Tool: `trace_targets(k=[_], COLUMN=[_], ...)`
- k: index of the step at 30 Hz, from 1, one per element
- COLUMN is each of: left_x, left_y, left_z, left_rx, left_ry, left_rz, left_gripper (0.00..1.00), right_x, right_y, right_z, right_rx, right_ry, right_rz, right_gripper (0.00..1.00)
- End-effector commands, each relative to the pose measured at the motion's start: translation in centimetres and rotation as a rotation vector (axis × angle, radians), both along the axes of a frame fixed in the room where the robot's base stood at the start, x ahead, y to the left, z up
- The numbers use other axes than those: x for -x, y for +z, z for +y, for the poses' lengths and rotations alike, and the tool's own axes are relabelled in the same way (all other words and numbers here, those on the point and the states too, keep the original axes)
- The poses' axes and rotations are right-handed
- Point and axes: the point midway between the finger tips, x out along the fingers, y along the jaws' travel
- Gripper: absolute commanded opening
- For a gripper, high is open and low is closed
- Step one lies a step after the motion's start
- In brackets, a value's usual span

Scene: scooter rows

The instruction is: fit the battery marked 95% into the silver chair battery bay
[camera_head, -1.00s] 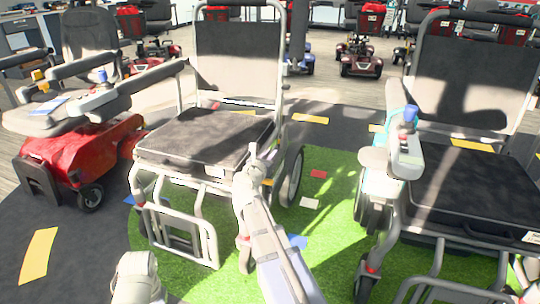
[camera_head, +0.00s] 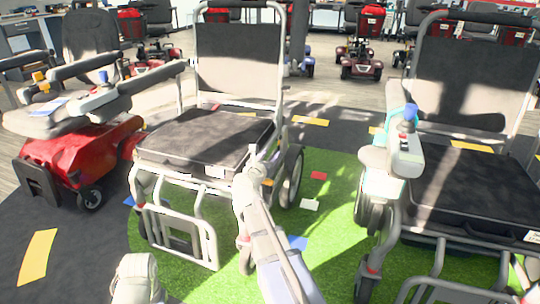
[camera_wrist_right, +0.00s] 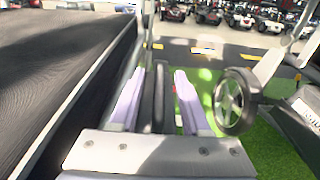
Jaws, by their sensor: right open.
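The silver-framed chair (camera_head: 205,140) with a dark seat and backrest stands at centre left in the head view. My right gripper (camera_head: 253,152) is at the front right corner of its seat. In the right wrist view my right gripper (camera_wrist_right: 160,75) has two pale fingers set apart. A dark upright bar shows between the fingers, and I cannot tell whether it touches them. The dark seat (camera_wrist_right: 60,60) fills the left of that view, beside the fingers. I see no battery marked 95% and cannot make out the battery bay.
A red scooter chair (camera_head: 75,155) stands left, and another grey-framed chair (camera_head: 465,190) with a blue-topped armrest control stands right. Green turf (camera_head: 320,230) lies between the chairs. A chair wheel (camera_wrist_right: 236,101) is right of the fingers. More scooters line the back.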

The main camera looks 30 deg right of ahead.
Motion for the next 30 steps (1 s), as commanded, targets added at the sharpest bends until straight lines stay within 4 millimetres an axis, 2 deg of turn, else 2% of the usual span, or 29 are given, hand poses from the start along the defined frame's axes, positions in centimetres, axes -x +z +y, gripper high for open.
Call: trace_targets(k=[1,4,9,11,21,30], left_x=[0.0,0.0,0.0,0.0,0.0,0.0], left_y=[-0.3,-0.2,1.3,1.1,2.3,2.7], left_z=[0.0,0.0,0.0,0.0,0.0,0.0], left_rx=[0.0,0.0,0.0,0.0,0.0,0.0], left_ry=[0.0,0.0,0.0,0.0,0.0,0.0], left_rz=[0.0,0.0,0.0,0.0,0.0,0.0], left_gripper=[0.47,0.47,0.47,0.47,0.47,0.47], right_x=[0.5,0.5,0.5,1.6,6.0,7.8], right_y=[-0.6,-0.5,1.1,0.9,2.1,2.6], right_z=[0.1,0.1,0.1,1.3,6.6,8.9], right_rx=[-0.015,-0.015,-0.012,-0.012,-0.008,-0.008], right_ry=[-0.006,-0.006,-0.006,-0.001,0.001,-0.001], right_rz=[0.001,0.001,-0.002,-0.002,-0.002,-0.003], right_gripper=[0.47,0.47,0.47,0.47,0.47,0.47])
